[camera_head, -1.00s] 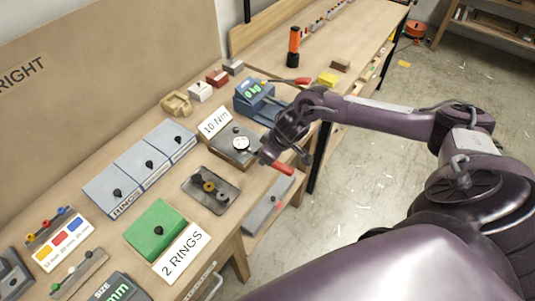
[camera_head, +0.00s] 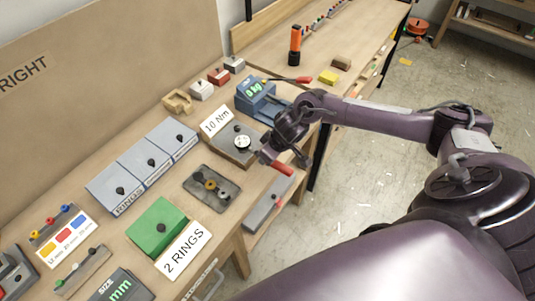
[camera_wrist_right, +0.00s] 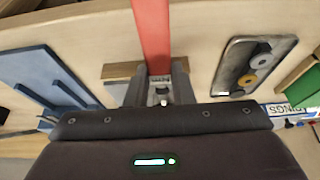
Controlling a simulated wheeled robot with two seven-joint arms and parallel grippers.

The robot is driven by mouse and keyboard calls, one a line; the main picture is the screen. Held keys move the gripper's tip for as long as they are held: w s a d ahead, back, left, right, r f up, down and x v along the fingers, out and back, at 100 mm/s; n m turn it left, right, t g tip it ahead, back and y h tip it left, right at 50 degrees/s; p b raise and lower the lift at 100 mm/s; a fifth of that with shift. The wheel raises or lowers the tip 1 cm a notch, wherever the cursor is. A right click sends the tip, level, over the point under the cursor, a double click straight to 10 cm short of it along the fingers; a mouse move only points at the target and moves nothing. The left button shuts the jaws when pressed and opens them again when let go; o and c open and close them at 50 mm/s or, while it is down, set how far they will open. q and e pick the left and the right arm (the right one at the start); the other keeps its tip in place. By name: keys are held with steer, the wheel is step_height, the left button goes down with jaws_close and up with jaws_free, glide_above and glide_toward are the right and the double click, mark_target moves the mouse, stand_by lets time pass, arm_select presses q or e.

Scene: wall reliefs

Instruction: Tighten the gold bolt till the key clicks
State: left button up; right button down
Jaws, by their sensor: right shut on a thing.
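My right gripper (camera_head: 276,152) is at the bench's front edge, just right of the grey block with the white dial (camera_head: 242,143) by the "10 Nm" sign. It is shut on a red-handled key (camera_head: 283,168). In the right wrist view the red handle (camera_wrist_right: 152,40) runs up from between the jaws; the key's working end is hidden. A dark plate (camera_head: 228,192) carries a gold ring-shaped piece (camera_head: 210,185) between a black one and a grey one. I cannot tell whether this is the gold bolt, and no other gold bolt shows clearly. My left gripper is out of view.
A green box (camera_head: 158,227) with a "2 RINGS" sign and grey-blue lidded boxes (camera_head: 143,160) stand to the left. A blue scale (camera_head: 257,95) and an orange-black torch (camera_head: 295,45) stand farther back.

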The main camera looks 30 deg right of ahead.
steer(key=shift+s+a+m+h+p, duration=0.2)
steer(key=shift+a+m+p, duration=0.25)
steer(key=shift+p, duration=0.5)
steer(key=shift+s+a+m+h+p, duration=0.1)
steer(key=shift+a+m+h+p, duration=0.25)
steer(key=shift+p, duration=0.6)
stand_by(1.4)
steer(key=shift+d, duration=0.1)
steer(key=shift+w+d+n+y, duration=0.25)
steer(key=shift+d+n+y, duration=0.2)
steer(key=shift+d+n, duration=0.25)
steer(key=shift+a+r, duration=0.1)
steer(key=shift+r, duration=2.45)
